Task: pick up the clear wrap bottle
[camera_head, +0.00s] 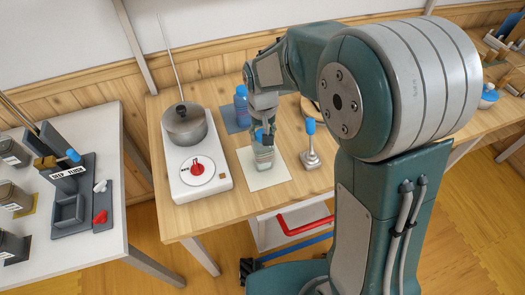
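A clear, pale bottle (264,159) stands on a white sheet (272,179) near the front of the wooden table. It looks like the clear wrap bottle. My gripper (264,140) points down at its top, and blue shows there; I cannot tell if that blue is a cap or part of the gripper. The gripper covers the bottle's upper part. Whether the fingers touch or grip it is too small to tell. A second bottle (241,108), blue with a reddish band, stands upright behind it on a blue-grey mat (230,125).
A pot (185,124) sits on a white hot plate (198,184) with a red knob, left of the sheet. A blue-topped metal stand (310,150) is close on the right. A white table (90,240) with dark trays stands left, across a gap.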

